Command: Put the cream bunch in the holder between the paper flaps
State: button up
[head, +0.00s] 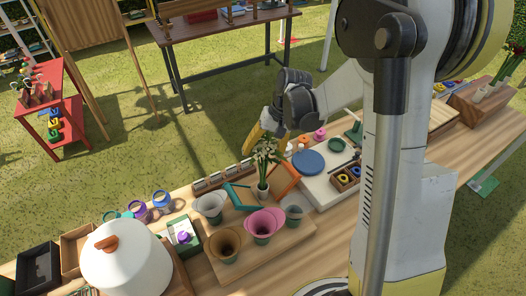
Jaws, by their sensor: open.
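The cream bunch (266,153), pale flowers with long green leaves, stands upright on the wooden board. Its foot is at a small white holder (262,191); whether the stems are fully seated inside cannot be made out. A teal paper flap (238,195) leans out to the left of the holder and an orange paper flap (285,178) to its right. My gripper (267,141) is open, with its yellow fingers at the height of the blooms, just behind and beside them. The flowers partly hide the fingers, and I cannot tell whether they touch.
Brown (226,243), pink (265,223) and grey (209,206) cones stand in front of the holder. A white domed pot (126,262) is at the lower left. A blue disc (308,162) lies on a white tray at right. A low wooden rack (222,178) runs behind.

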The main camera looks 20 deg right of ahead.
jog(key=w+p+v, duration=0.1)
jog(key=p+v, duration=0.1)
jog(key=v, duration=0.9)
jog(key=s+a+r+n+t+h, duration=0.1)
jog(key=s+r+t, duration=0.2)
jog(key=s, duration=0.6)
jog(key=s+a+r+n+t+h, duration=0.1)
jog(key=s+a+r+t+h, duration=0.1)
jog(key=s+r, duration=0.3)
jog(key=shift+s+a+t+h, duration=0.3)
jog(key=shift+s+t, duration=0.5)
jog(key=shift+s, duration=1.35)
jog(key=shift+r, duration=0.1)
